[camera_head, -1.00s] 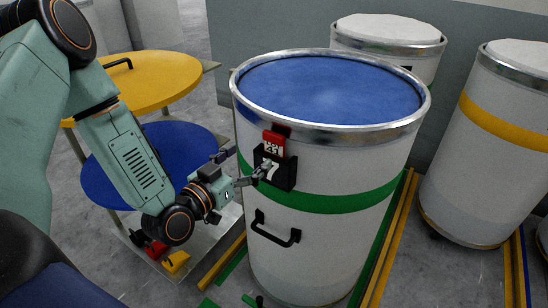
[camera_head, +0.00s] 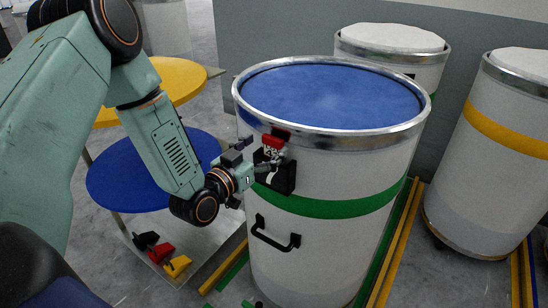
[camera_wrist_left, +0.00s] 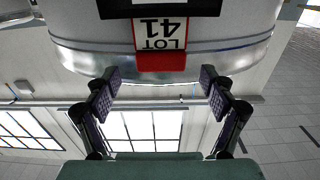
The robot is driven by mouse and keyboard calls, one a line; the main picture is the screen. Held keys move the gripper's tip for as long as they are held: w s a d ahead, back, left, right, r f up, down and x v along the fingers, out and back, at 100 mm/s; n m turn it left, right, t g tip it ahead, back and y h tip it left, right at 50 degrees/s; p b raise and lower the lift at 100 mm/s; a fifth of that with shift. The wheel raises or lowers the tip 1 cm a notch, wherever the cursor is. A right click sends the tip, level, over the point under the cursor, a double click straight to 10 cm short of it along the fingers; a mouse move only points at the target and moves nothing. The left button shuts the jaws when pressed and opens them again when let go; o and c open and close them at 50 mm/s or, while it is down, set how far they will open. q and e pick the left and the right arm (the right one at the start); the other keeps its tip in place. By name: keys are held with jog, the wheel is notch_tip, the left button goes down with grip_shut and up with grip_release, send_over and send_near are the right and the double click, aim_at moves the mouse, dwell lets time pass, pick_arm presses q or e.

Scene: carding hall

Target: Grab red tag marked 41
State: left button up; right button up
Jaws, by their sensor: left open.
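The red tag (camera_head: 273,141) sits upright in a black holder (camera_head: 283,179) on the front of a white drum (camera_head: 330,235) with a blue top and green band. In the left wrist view the tag (camera_wrist_left: 161,62) appears upside down, reading "LOT 41", with its red end toward me. My left gripper (camera_head: 265,157) is at the tag, partly covering it in the head view. In the left wrist view the left gripper (camera_wrist_left: 160,76) is open, its two fingers apart on either side of the tag's line, with nothing between the tips. My right gripper is not in view.
The drum's metal rim (camera_head: 338,139) juts out just above the tag, and a black handle (camera_head: 273,238) is below. A round table with yellow (camera_head: 180,82) and blue (camera_head: 140,170) tiers stands left. Black, red and yellow pieces (camera_head: 178,266) lie low left. Other drums stand behind and right.

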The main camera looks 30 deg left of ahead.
pick_arm(q)
jog(key=shift+w+f, duration=0.15)
jog(key=shift+w, duration=0.8)
jog(key=shift+s+d, duration=0.1)
jog(key=shift+d, duration=0.05)
jog(key=shift+c, duration=0.8)
jog(key=c, duration=1.1)
